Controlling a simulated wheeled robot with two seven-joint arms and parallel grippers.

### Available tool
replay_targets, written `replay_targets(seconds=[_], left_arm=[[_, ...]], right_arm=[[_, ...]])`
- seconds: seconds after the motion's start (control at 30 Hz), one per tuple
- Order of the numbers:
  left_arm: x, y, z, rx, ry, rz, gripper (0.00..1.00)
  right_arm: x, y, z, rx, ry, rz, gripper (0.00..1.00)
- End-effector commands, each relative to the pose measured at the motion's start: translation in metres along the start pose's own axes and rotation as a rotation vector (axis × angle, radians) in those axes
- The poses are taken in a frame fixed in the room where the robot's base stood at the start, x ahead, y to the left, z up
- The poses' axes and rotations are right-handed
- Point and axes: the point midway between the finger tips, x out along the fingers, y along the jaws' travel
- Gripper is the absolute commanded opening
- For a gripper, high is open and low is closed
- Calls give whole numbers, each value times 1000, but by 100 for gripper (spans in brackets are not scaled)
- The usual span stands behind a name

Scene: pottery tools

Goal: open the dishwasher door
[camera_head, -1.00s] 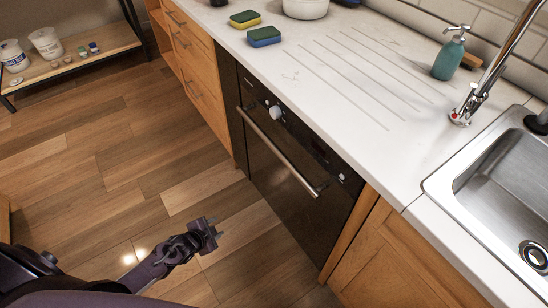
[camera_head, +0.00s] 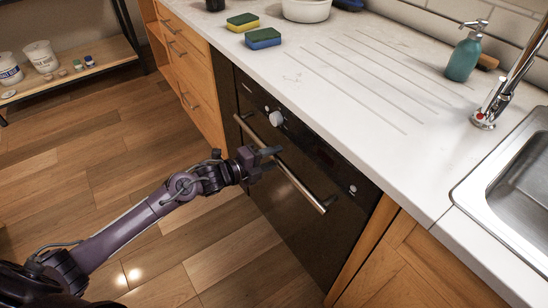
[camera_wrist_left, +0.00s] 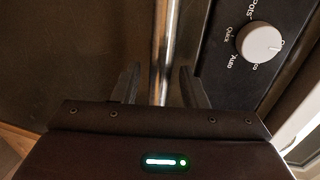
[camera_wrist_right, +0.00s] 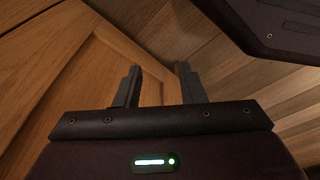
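The black dishwasher door (camera_head: 290,215) is closed under the counter. Its long metal handle (camera_head: 300,188) runs along the upper front; it also shows in the left wrist view (camera_wrist_left: 166,45). My left gripper (camera_head: 272,158) is at the handle's middle part. In the left wrist view its two fingers (camera_wrist_left: 158,88) are apart, with the handle running between them; they do not look closed on it. My right gripper (camera_wrist_right: 157,85) is open and empty, facing a wooden cabinet front; it is not in the head view.
A control panel with a white knob (camera_head: 276,118) is just above the handle. Wooden drawers (camera_head: 185,75) stand left of the dishwasher and a wooden cabinet (camera_head: 405,265) right of it. The floor (camera_head: 130,165) in front is clear. Sponges (camera_head: 262,39) lie on the counter.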

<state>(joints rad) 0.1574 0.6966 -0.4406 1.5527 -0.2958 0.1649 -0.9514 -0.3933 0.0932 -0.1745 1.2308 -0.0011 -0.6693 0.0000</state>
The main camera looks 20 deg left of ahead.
Motion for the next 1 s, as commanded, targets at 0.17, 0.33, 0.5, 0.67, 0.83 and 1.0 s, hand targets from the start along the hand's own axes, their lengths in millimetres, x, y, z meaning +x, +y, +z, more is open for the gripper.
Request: replay_targets(seconds=[0.17, 0.33, 0.5, 0.67, 0.83, 1.0], left_arm=[[9, 0, 0, -1, 1, 2, 39], [9, 0, 0, -1, 0, 2, 39], [9, 0, 0, -1, 0, 2, 24], [9, 0, 0, -1, 0, 2, 3], [9, 1, 0, -1, 0, 2, 0], [8, 2, 0, -1, -1, 0, 0]], right_arm=[[-1, 0, -2, -1, 2, -1, 36], [-2, 0, -2, -1, 2, -1, 36], [-2, 0, -2, -2, 2, -1, 36], [-1, 0, -2, -2, 2, -1, 36], [-1, 0, -2, -2, 2, -1, 36], [0, 0, -1, -2, -1, -1, 36]])
